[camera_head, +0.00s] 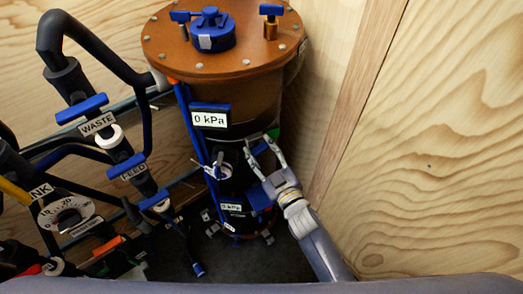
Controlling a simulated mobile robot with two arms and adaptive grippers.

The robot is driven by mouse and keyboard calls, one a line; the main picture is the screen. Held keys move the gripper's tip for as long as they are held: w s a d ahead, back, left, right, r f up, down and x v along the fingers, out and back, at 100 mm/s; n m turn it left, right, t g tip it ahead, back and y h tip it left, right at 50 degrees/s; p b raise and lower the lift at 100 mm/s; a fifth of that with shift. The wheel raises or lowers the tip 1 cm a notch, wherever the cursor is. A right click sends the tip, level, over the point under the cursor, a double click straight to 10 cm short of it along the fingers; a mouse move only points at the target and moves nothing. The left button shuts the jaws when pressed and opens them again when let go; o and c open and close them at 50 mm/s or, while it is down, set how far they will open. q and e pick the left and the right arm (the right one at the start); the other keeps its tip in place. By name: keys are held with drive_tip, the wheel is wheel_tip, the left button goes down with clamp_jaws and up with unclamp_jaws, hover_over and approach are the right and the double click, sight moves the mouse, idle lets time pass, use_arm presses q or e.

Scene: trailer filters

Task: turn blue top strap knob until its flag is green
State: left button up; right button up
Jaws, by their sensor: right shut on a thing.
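The orange-brown filter housing (225,90) stands upright at the centre, with a dark band below its upper body. My right gripper (262,141) reaches up from the lower right to the right side of this band. Its two pale fingers are around something small and dark there, which fits the top strap knob; the fingers largely hide it, and its blue colour is not clear. A small green patch (273,134), which looks like the flag, shows just beside the fingertips. Another blue part (260,197) sits lower, beside the gripper's wrist. My left gripper is not in view.
A "0 kPa" gauge (211,117) hangs on the housing's front. Black hoses and valves labelled WASTE (97,124) and FEED (133,172) crowd the left. A plywood wall (430,150) stands close on the right.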

drive_tip(key=shift+n, duration=1.3)
drive_tip(key=o, duration=1.1)
drive_tip(key=shift+c, duration=0.2)
drive_tip(key=v, duration=1.2)
